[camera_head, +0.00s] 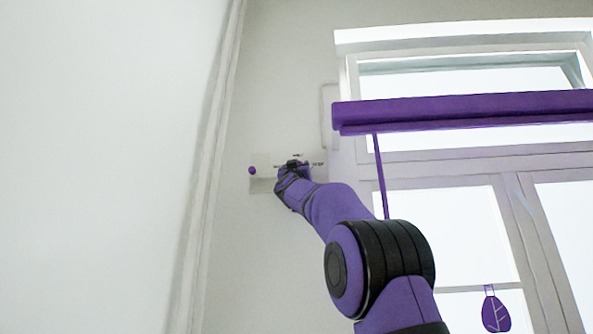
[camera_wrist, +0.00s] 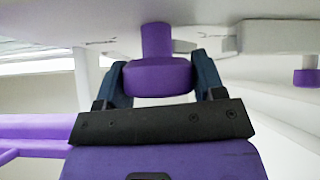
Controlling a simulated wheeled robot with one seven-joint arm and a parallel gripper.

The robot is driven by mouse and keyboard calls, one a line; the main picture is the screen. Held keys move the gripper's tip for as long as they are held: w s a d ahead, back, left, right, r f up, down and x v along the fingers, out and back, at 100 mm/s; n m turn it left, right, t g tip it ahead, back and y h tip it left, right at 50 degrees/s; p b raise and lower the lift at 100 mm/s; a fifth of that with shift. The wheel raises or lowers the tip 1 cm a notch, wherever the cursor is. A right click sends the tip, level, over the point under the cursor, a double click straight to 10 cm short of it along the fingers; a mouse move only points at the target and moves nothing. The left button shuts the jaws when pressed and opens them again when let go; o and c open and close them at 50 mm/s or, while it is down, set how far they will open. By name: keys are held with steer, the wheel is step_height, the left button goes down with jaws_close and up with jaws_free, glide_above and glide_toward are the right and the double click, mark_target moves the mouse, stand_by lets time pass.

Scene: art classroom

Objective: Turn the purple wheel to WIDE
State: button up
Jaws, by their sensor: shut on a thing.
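The purple wheel (camera_wrist: 158,76) shows in the wrist view on a short purple stem that meets a pale plate. My gripper (camera_wrist: 160,80) is shut on it, with one dark finger against each side. In the head view, my gripper (camera_head: 290,172) is up against the pale plate (camera_head: 262,183) on the wall and hides the wheel. Small dark labels (camera_head: 318,164) show around it, too small to read. I cannot tell which mark the wheel points to.
A small purple knob (camera_head: 252,170) sits at the plate's left end. To the right is a window with a purple bar (camera_head: 460,112) across it and a purple leaf-shaped tag (camera_head: 495,312) hanging below. A white vertical edge (camera_head: 212,170) stands left of the plate.

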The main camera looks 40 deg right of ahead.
steer(key=shift+m+g+h, duration=0.3)
steer(key=shift+m, duration=0.3)
steer(key=m+g+h, duration=0.2)
steer(key=m+g, duration=0.1)
steer(key=m, duration=0.1)
steer(key=shift+h, duration=0.3)
steer(key=m+g+h, duration=0.1)
steer(key=m+g, duration=0.3)
steer(key=m+g+h, duration=0.1)
steer(key=m+g, duration=0.3)
steer(key=m, duration=0.1)
steer(key=shift+o, duration=0.6)
steer(key=shift+w+a+r+m+g, duration=0.1)
steer(key=shift+a+r+m+g, duration=0.05)
steer(key=shift+m+g, duration=0.5)
steer(key=shift+w+a+r+m+g, duration=0.1)
steer(key=shift+m+g, duration=0.35)
steer(key=shift+m, duration=0.3)
steer(key=shift+s, duration=0.1)
steer(key=shift+f+m+g, duration=0.1)
steer(key=shift+m+g, duration=0.2)
steer(key=shift+s+d, duration=0.1)
steer(key=shift+d, duration=0.1)
steer(key=shift+c, duration=0.6)
steer(key=shift+f+m, duration=0.15)
steer(key=shift+m, duration=0.15)
steer(key=shift+d+g, duration=0.1)
steer(key=shift+g, duration=0.3)
